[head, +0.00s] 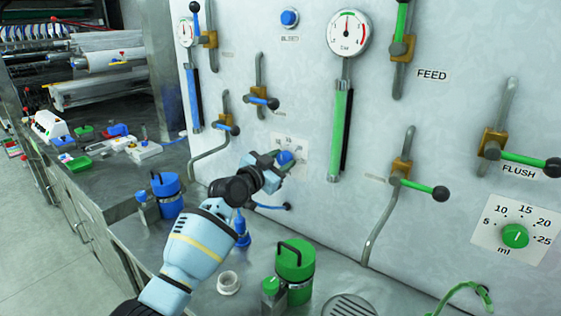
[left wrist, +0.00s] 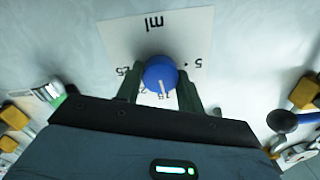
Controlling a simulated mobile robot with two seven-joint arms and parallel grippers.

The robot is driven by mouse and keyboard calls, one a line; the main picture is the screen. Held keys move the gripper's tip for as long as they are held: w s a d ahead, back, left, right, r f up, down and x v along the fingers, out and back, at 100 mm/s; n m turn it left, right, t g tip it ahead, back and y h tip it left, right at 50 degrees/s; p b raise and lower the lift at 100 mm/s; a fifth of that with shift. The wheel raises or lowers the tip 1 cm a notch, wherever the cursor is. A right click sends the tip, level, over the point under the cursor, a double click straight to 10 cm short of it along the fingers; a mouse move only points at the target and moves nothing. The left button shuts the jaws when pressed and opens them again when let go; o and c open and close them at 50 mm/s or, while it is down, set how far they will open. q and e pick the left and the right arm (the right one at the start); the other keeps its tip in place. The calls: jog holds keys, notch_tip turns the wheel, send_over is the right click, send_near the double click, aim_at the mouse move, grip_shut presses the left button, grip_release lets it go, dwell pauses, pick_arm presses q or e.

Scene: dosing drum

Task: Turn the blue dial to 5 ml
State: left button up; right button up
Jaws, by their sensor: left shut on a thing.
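The blue dial (head: 286,157) sits on a white scale plate (head: 303,146) on the upright panel. My left gripper (head: 279,163) reaches it from the lower left. In the left wrist view, the two dark fingers of the left gripper (left wrist: 160,90) stand either side of the blue dial (left wrist: 160,73) and are shut on it. The plate (left wrist: 195,35) appears upside down there, with 5 at the right and 25 at the left. The dial's white pointer line faces down in that view, close to the 15 mark. The fingers partly hide the middle numbers. My right gripper is out of view.
A green dial (head: 515,236) with a similar ml scale is at the far right. Levers with blue and green handles stick out around the panel. A blue canister (head: 166,195), a green canister (head: 295,270) and a white ring (head: 228,283) stand on the metal bench below.

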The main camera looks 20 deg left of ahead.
pick_arm(q)
jog(key=n, duration=0.4)
jog(key=n+p, duration=0.1)
jog(key=n, duration=0.7)
jog(key=shift+n+p, duration=0.6)
jog(key=shift+n, duration=1.6)
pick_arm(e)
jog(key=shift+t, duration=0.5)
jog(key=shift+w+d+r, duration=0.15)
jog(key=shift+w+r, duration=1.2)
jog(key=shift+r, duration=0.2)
pick_arm(q)
jog(key=shift+f, duration=0.1)
jog(key=o, duration=1)
jog(key=shift+s+a, duration=0.1)
